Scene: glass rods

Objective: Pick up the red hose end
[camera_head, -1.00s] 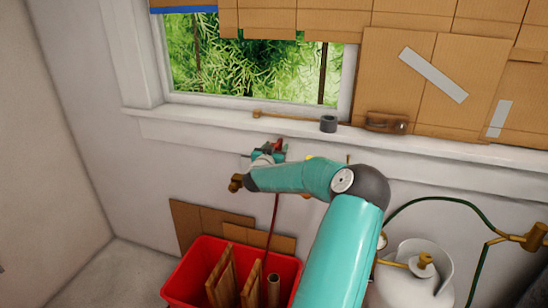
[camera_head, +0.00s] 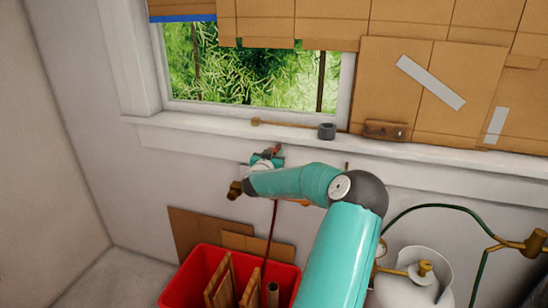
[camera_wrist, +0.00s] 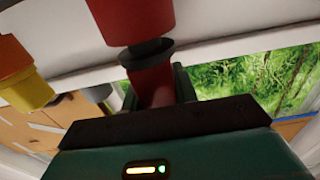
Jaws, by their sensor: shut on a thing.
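The red hose end (camera_wrist: 153,85) is between the fingers of my gripper in the wrist view, with a dark flared ring at its top. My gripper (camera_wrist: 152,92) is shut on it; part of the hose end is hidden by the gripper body. A larger red cylinder (camera_wrist: 135,20) is just beyond the dark ring; I cannot tell whether they are joined. In the head view my gripper (camera_head: 268,160) is by the wall under the window sill, with a little red showing at it. The thin red hose (camera_head: 271,230) hangs below toward the bin.
A red bin (camera_head: 185,290) with wooden pieces stands below. A white gas tank (camera_head: 410,285) with a green hose (camera_head: 430,207) and brass fittings is at right. The sill (camera_head: 220,125) holds a grey roll (camera_head: 327,131). A yellow fitting (camera_wrist: 25,85) is near my gripper at left.

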